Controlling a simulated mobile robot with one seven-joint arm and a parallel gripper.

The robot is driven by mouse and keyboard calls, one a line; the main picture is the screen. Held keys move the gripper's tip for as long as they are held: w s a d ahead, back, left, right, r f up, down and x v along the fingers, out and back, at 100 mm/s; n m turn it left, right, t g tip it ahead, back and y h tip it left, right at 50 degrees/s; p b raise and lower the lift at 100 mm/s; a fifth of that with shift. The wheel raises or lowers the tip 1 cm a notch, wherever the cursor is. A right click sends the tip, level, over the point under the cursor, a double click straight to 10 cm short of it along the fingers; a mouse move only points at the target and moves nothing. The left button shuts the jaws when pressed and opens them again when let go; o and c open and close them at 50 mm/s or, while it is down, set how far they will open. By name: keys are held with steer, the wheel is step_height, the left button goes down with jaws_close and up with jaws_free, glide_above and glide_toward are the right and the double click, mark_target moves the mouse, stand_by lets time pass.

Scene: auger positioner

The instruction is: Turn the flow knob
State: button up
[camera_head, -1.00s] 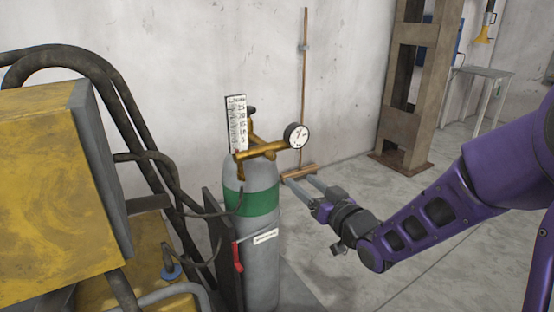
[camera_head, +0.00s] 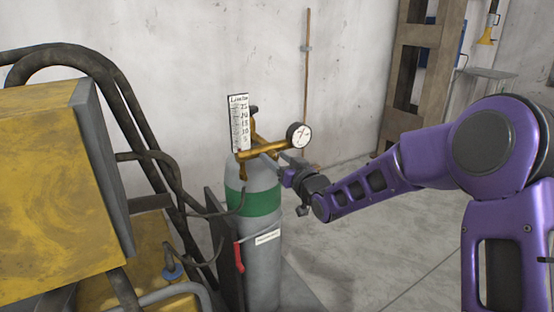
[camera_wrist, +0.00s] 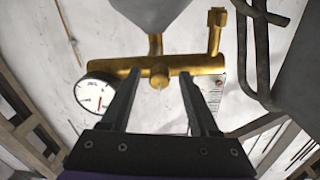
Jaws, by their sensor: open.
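The brass regulator (camera_head: 262,149) sits on top of the grey gas cylinder (camera_head: 263,270) with its green band. In the wrist view, the brass bar (camera_wrist: 200,65) crosses behind my fingers. A short round brass stub (camera_wrist: 160,77), which looks like the flow knob, lies between the two fingertips. My gripper (camera_wrist: 159,80) is open, one finger on each side of it; contact cannot be told. In the head view, my gripper (camera_head: 287,160) is at the cylinder's top right, below the gauge, its fingertips partly hidden.
A round dial gauge (camera_head: 298,135) juts out right of the regulator, close above my gripper. A white flow scale (camera_head: 239,122) stands at its left. The yellow machine (camera_head: 55,165) and dark hoses crowd the left. The floor (camera_head: 370,250) at right is clear.

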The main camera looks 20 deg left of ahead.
jaws_close()
stand_by(0.5)
steer(key=m+p, duration=0.1)
steer(key=m, duration=0.5)
steer(key=m+p, duration=0.1)
steer(key=m, duration=0.5)
steer(key=shift+p, duration=0.4)
steer(key=m, duration=0.5)
steer(key=m+g+b, duration=0.1)
steer(key=m, duration=0.5)
